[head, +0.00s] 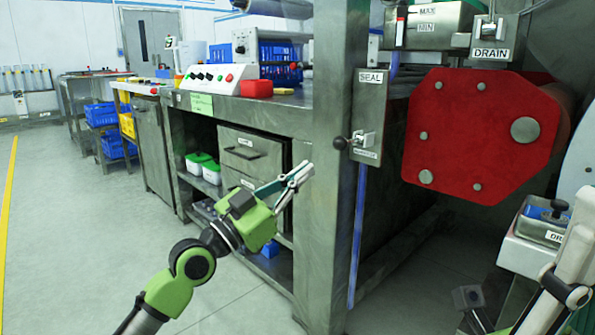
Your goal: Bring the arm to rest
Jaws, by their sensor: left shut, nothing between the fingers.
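My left gripper (302,178) is in the middle of the head view, at the end of my green and grey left arm. Its slim pale fingers are closed together with nothing held, and they point up and to the right. It is in front of the steel bench (271,116), near the bench's front post; I cannot tell whether it touches. My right gripper (580,240) shows only in part at the lower right edge, close to the camera. Its fingertips are not clear, so I cannot tell its opening.
A SEAL lever plate (367,115) is on the post, with a blue pipe (357,235) below. A red end plate (478,135) is at right, under a DRAIN label (490,54). A box with a blue item (540,222) is beside my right gripper. The left floor is open.

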